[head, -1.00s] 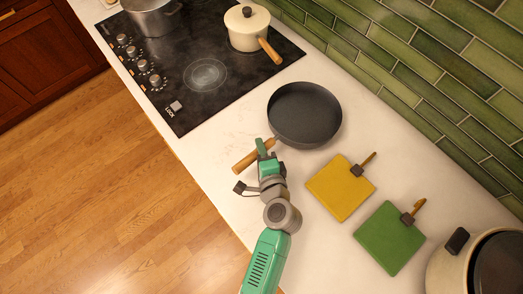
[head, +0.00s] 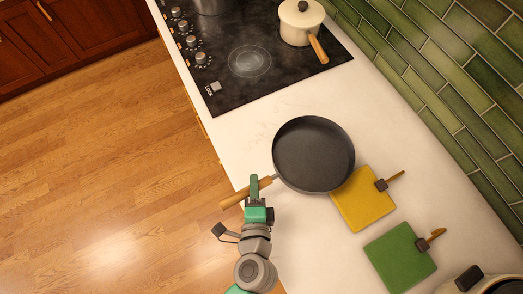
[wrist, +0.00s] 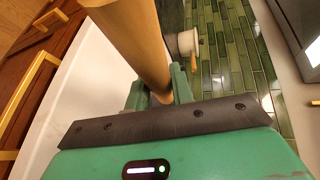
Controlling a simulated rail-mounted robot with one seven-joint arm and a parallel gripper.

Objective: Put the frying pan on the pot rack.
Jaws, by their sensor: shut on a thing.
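The dark frying pan (head: 313,158) is right of my gripper (head: 254,187) in the head view, with its open side up. My gripper is shut on its wooden handle (head: 232,199). In the wrist view the handle (wrist: 138,40) runs between the green fingers (wrist: 160,88). The pan appears raised above the counter, and its rim covers a corner of the yellow board; the exact height is hard to tell. I cannot make out a pot rack in either view.
The yellow board (head: 362,203) and green board (head: 400,257) lie on the white counter (head: 250,130). The cooktop (head: 275,80) carries a cream saucepan (head: 300,25) and a metal pot (head: 208,5). A green tiled wall (head: 450,75) borders the counter. A large pot (head: 480,283) stands at lower right.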

